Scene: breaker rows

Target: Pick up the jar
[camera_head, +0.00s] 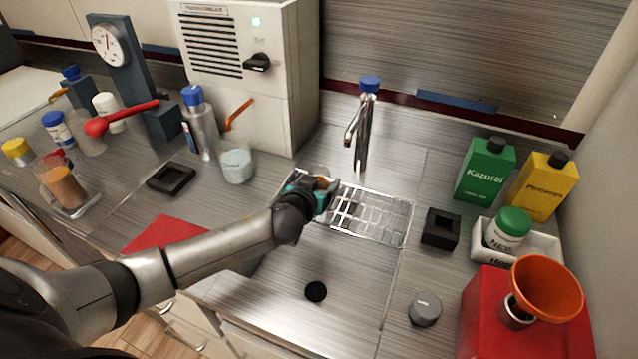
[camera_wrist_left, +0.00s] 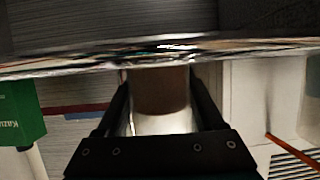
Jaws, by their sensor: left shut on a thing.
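My left arm reaches over the sink, and my left gripper (camera_head: 326,188) is at the left end of the wire rack. It is shut on a clear jar with brown contents. In the left wrist view the jar (camera_wrist_left: 161,92) sits between the two dark fingers of the gripper (camera_wrist_left: 160,110). In the head view the gripper hides most of the jar; only a small brown and clear part shows at the fingers. I cannot tell whether the jar touches the rack. My right gripper is out of view.
The wire rack (camera_head: 372,216) spans the sink below the faucet (camera_head: 362,130). A beaker (camera_head: 237,165) stands left of the gripper. Green (camera_head: 486,172) and yellow (camera_head: 543,187) bottles stand at the right. A red box (camera_head: 490,325) with an orange funnel (camera_head: 547,287) is at front right.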

